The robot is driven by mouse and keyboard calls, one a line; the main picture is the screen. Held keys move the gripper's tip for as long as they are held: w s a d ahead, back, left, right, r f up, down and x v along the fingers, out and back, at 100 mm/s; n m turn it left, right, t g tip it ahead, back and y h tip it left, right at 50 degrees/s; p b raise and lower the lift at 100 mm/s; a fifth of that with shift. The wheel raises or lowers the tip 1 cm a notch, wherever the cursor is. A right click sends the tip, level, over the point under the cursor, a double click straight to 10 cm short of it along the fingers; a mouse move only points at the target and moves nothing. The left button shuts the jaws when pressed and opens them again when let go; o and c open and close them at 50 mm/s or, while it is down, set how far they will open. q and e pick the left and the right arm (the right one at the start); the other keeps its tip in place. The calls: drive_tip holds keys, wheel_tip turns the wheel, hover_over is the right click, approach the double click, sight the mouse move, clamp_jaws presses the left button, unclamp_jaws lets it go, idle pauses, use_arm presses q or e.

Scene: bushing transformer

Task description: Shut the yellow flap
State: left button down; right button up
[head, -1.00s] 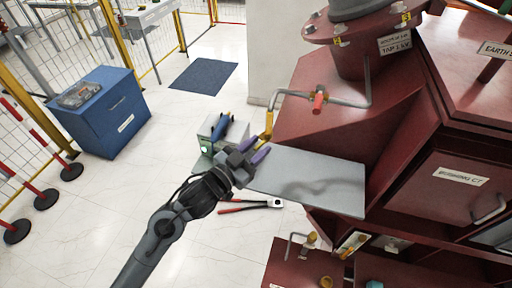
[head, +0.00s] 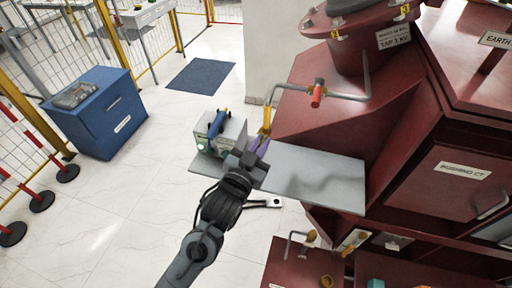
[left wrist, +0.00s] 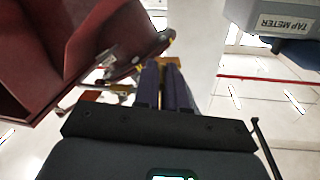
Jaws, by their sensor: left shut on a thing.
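The yellow flap (head: 266,118) is a narrow yellow piece at the left end of a bent grey pipe on the dark red transformer (head: 330,125). My left gripper (head: 258,145) is just below it in the head view, its purple fingers pointing up and close together. In the left wrist view the fingers (left wrist: 165,75) run side by side, and a yellow-orange part of the flap (left wrist: 172,61) shows at their tips. The left gripper is shut on the flap; the tips partly hide its lower end. My right gripper is out of view.
A grey shelf (head: 315,180) juts from the transformer under the gripper. The tap meter (head: 228,133) with a blue tool (head: 216,124) stands at its left. A red valve handle (head: 317,95) is on the pipe. A blue cabinet (head: 105,120) stands farther left, with open floor between.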

use_arm(q)
drive_tip(key=shift+d+n+t+y, duration=0.25)
drive_tip(key=shift+n+y, duration=0.2)
drive_tip(key=shift+y, duration=0.2)
drive_tip(key=shift+d+n+t+y, duration=0.25)
drive_tip(key=shift+n+y, duration=0.2)
drive_tip(key=shift+y, duration=0.2)
drive_tip(key=c, duration=1.2)
unclamp_jaws()
drive_tip(key=v, duration=1.1)
drive_tip(key=shift+b, duration=0.35)
drive_tip(key=shift+w, duration=0.15)
